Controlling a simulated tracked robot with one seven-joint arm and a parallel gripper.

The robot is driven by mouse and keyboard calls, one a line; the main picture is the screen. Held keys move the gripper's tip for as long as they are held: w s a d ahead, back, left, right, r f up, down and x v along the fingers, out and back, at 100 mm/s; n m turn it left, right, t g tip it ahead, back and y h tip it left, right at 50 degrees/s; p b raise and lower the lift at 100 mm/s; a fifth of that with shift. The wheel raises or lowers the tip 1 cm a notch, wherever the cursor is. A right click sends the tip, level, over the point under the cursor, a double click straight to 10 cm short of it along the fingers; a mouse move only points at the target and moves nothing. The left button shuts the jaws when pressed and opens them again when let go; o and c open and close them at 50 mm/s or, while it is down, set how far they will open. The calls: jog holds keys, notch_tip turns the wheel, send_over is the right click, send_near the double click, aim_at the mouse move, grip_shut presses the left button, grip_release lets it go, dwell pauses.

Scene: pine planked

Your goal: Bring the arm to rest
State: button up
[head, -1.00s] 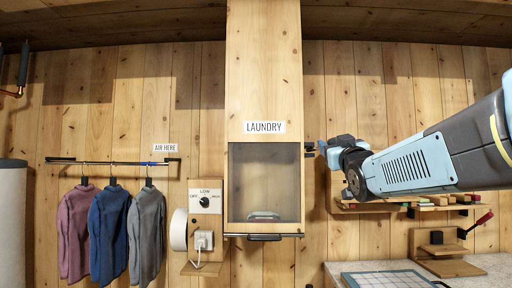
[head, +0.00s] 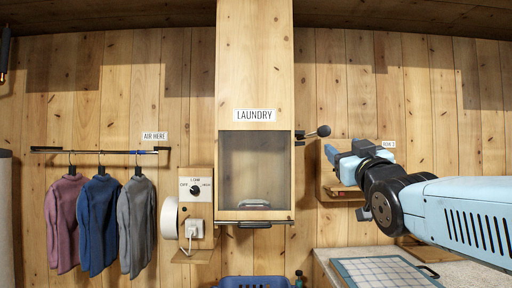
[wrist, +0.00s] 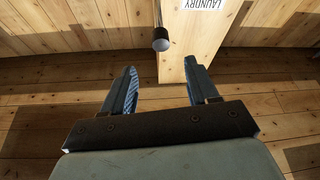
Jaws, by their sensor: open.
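My gripper (head: 333,158) is at the right of the laundry chute in the head view, in front of the plank wall. In the wrist view its two fingers (wrist: 163,88) stand wide apart with nothing between them. A dark ball-ended knob (head: 322,131) sticks out from the right side of the laundry cabinet (head: 255,60). The knob also shows beyond the fingertips in the wrist view (wrist: 161,40), apart from them. My arm reaches in from the right edge and hides part of a wall shelf.
A rail (head: 95,150) with several hanging shirts is at the left. A dial box (head: 195,187) is beside the chute's clear front (head: 255,168). A blue basket (head: 252,283) is below. A counter with a gridded board (head: 385,272) is at the lower right.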

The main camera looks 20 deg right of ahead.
jog(key=shift+s+a+f, duration=0.1)
jog(key=shift+s+f, duration=0.1)
jog(key=shift+s, duration=0.2)
jog(key=w+a+f+g+y, duration=0.1)
jog(key=a+f+g+y, duration=0.1)
jog(key=a+f+g, duration=0.6)
jog(key=w+a+f+g+y, duration=0.1)
jog(key=f+g+y, duration=0.15)
jog(key=f, duration=1.05)
jog(key=s+a+f+g, duration=0.5)
jog(key=s+f, duration=0.1)
jog(key=shift+g+y, duration=0.35)
jog(key=shift+y, duration=0.1)
